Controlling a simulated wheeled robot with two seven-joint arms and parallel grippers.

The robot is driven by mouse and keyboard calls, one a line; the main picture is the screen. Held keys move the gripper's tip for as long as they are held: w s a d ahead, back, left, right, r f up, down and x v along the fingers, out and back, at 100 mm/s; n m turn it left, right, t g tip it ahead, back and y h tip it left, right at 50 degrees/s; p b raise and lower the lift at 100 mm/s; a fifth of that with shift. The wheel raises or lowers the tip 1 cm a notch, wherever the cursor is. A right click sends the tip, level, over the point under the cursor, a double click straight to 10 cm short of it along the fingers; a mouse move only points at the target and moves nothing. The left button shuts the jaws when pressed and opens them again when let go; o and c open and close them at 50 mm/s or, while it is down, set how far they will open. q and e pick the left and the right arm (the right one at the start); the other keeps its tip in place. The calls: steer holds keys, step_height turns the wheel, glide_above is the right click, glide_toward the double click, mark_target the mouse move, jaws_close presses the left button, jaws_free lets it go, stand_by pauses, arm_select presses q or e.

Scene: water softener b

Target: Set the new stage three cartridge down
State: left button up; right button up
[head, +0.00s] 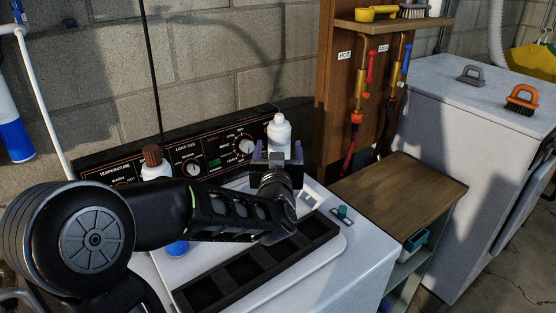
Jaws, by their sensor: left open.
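A white bottle-shaped item (279,131) with a narrow neck stands upright at the back of the washer top, in front of the control panel; I cannot tell whether it is the stage three cartridge. My left gripper (278,152) is open, its two fingers pointing away from me on either side of this item's lower part in the picture. I cannot tell whether they touch it. The gripper hides its base. A second white container (155,163) with a brown cap stands further left, partly behind my left arm. A blue piece (177,248) shows below that arm. My right gripper is out of view.
A black compartment tray (333,226) lies on the washer top below my left arm, its visible compartments looking empty. A small teal-topped item (342,212) is beside it. A wooden-topped shelf unit (395,193) and a white chest (455,110) with two brushes stand to the right.

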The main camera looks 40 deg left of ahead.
arm_select(q)
steer(key=v, duration=0.3)
steer(key=shift+s, duration=0.15)
stand_by(0.6)
